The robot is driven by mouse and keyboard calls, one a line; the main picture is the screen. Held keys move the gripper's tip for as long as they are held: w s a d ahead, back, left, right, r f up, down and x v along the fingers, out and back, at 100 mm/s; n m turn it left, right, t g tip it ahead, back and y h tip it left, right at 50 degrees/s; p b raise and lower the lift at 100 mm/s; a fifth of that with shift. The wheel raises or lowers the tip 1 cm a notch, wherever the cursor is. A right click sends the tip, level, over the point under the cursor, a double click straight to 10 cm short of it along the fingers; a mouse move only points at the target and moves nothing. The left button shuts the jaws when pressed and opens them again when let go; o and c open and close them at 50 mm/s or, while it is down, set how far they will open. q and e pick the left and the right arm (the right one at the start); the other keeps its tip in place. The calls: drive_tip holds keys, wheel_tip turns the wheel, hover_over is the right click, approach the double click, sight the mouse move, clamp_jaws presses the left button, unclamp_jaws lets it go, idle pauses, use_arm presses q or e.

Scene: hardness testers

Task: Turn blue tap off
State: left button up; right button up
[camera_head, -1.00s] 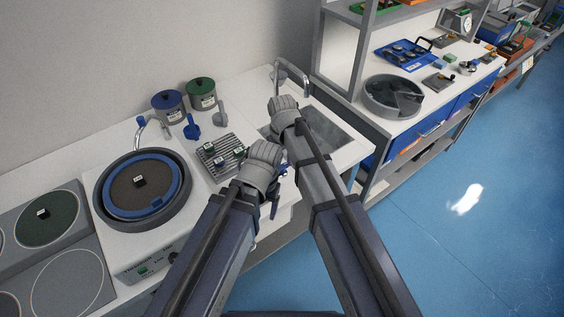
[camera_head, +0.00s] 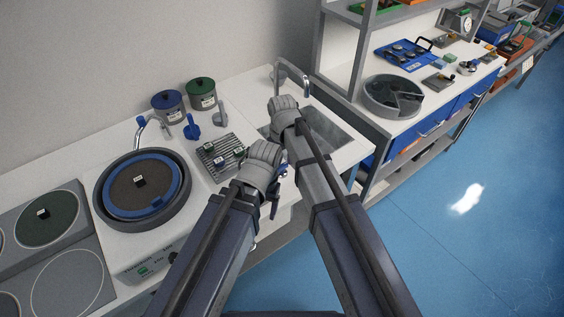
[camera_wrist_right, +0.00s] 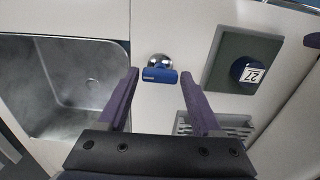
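In the right wrist view a blue tap handle (camera_wrist_right: 160,76) sits on a round chrome base on the white counter, lying crosswise. My right gripper (camera_wrist_right: 160,84) is open, with one purple finger on either side of the handle. A gap shows on both sides and nothing is held. In the head view my right arm's grey wrist (camera_head: 285,112) stands over the sink edge, and its fingers are hidden. My left arm's grey wrist (camera_head: 261,165) is over the counter front. Its fingers are mostly hidden, so its opening is unclear. I cannot pick out the tap handle surely in the head view.
A slotted rack (camera_head: 208,157), polishing wheel (camera_head: 131,175), blue-lidded pot (camera_head: 168,100) and chrome faucet (camera_head: 292,68) stand around my arms.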

sight(282, 166)
drive_tip(key=shift+o, duration=1.3)
use_arm(q)
drive_tip(key=shift+r, duration=0.15)
use_arm(e)
drive_tip(key=shift+r, duration=0.15)
wheel_tip(282, 166, up, 8)
drive_tip(key=p, duration=0.8)
drive_tip(key=shift+f, duration=0.2)
use_arm(q)
wheel_tip(282, 166, up, 8)
drive_tip(key=shift+f, duration=0.25)
use_arm(e)
drive_tip(key=shift+f, duration=0.1)
